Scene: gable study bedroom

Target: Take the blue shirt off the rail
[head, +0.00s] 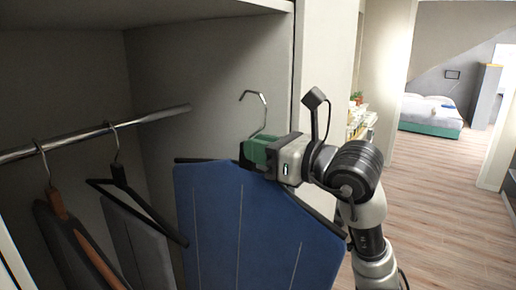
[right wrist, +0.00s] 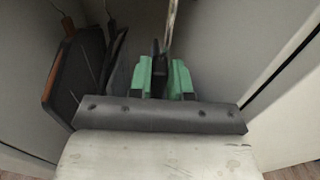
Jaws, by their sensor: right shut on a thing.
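The blue shirt (head: 240,225) hangs from a dark hanger with a metal hook (head: 258,112) in the head view. The hook is clear of the rail (head: 75,138), to its right and in front of the wardrobe's side wall. My right gripper (head: 258,152) is shut on the hanger's neck, just below the hook. In the right wrist view its green fingers (right wrist: 165,78) stand on either side of the dark neck, and the hook wire rises above them. The shirt is hidden in that view. My left gripper is not in view.
On the rail hang a wooden hanger (head: 55,203) with a dark garment and a black hanger (head: 120,176) with a grey garment (head: 140,240). The wardrobe's side edge (head: 300,50) stands close to my right arm. Open wooden floor (head: 440,200) and a bed (head: 432,112) lie to the right.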

